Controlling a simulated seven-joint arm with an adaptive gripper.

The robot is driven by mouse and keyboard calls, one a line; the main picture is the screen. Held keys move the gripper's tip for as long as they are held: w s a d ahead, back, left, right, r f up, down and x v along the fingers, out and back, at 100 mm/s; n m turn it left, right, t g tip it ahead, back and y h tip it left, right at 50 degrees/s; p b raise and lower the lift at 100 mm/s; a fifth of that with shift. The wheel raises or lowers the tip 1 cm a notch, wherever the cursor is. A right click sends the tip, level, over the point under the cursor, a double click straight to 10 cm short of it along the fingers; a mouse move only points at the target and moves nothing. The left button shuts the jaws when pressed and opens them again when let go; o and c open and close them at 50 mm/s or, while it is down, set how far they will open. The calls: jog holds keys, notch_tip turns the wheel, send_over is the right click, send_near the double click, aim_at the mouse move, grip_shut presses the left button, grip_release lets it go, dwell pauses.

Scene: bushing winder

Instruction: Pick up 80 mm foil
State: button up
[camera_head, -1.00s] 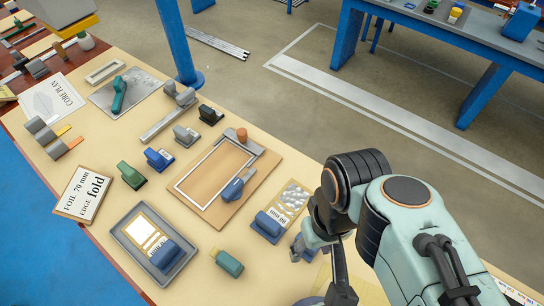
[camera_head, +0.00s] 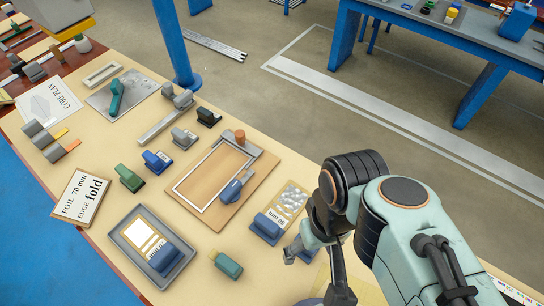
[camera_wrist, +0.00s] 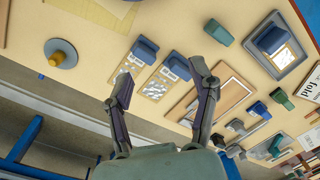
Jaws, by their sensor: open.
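A foil strip with silver patches (camera_head: 290,199) lies right of the wooden board, with a blue block (camera_head: 266,228) at its near end. Its small label appears to read 80 mm, but I cannot be sure. In the wrist view this blue block (camera_wrist: 177,65) and its foil (camera_wrist: 154,90) lie beyond my fingers. A second strip (camera_wrist: 124,84) with a blue block (camera_wrist: 145,48) lies to its left there; in the head view my arm mostly hides it. My gripper (camera_wrist: 163,70) is open and empty, its fingers spread above the table and apart from both blocks.
The wooden board (camera_head: 246,213) with a white frame lies beside the strip. A grey tray (camera_head: 118,236) holds another foil with a blue block. A green block (camera_head: 228,264) stands between them. A disc with a peg (camera_wrist: 60,53) is at left in the wrist view.

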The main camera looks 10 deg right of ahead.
jog(key=n+t, duration=0.2)
jog(key=n, duration=0.5)
send_over(267, 223)
jog(key=w+d, duration=0.2)
jog(key=w, duration=0.1)
notch_tip(267, 223, down, 10)
jog(key=shift+g+h, duration=0.4)
jog(key=shift+g, duration=0.5)
jog(key=s+f, duration=0.1)
jog(key=f, duration=0.1)
jog(key=s+a+f, duration=0.1)
jog(key=f, duration=0.1)
jog(key=s+a+f, duration=0.1)
jog(key=f, duration=0.2)
notch_tip(267, 223, down, 5)
jog(key=shift+r, duration=0.1)
jog(key=shift+w+f, duration=0.1)
jog(key=shift+f, duration=0.5)
jog(key=shift+c, duration=0.2)
